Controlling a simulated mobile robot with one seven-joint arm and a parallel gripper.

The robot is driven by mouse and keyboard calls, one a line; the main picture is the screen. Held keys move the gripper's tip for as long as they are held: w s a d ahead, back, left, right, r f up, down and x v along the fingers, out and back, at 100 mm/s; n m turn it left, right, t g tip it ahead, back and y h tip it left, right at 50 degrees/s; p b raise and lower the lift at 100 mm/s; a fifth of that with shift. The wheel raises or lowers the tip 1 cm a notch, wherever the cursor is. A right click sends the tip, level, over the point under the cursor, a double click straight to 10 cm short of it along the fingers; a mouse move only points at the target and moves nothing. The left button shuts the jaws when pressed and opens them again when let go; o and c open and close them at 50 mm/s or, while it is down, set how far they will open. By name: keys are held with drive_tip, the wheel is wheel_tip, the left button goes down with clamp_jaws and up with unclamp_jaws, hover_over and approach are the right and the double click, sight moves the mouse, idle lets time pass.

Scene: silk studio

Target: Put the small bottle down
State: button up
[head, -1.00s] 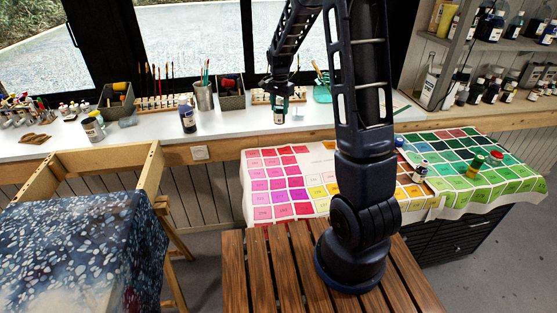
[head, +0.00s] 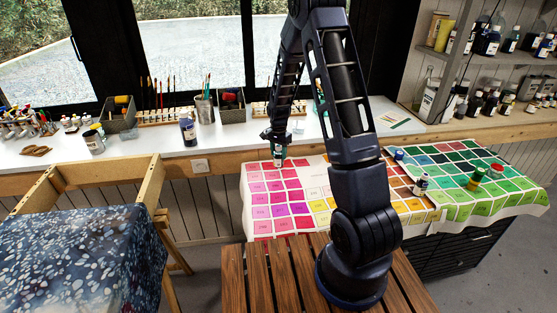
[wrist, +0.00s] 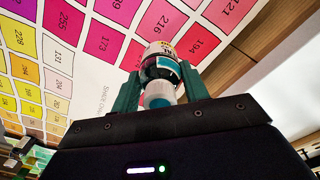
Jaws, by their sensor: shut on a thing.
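My gripper (head: 277,142) is shut on the small bottle (head: 280,152), near the far left corner of the colour-chart cloth (head: 318,183), by the pink squares. In the wrist view, the green fingers of my gripper (wrist: 160,80) stand on both sides of the bottle (wrist: 159,52). It has a pale label, a dark band and a whitish cap facing the camera. The pink squares lie behind it. I cannot tell whether the bottle touches the cloth.
A dark bottle (head: 188,130) and brush pots stand on the white counter (head: 228,142) behind. The cloth's pale middle is clear.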

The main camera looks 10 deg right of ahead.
sight(279, 159)
drive_tip(key=shift+f, duration=1.9)
drive_tip(key=shift+f, duration=0.15)
drive_tip(key=o, duration=1.1)
drive_tip(key=shift+c, duration=0.2)
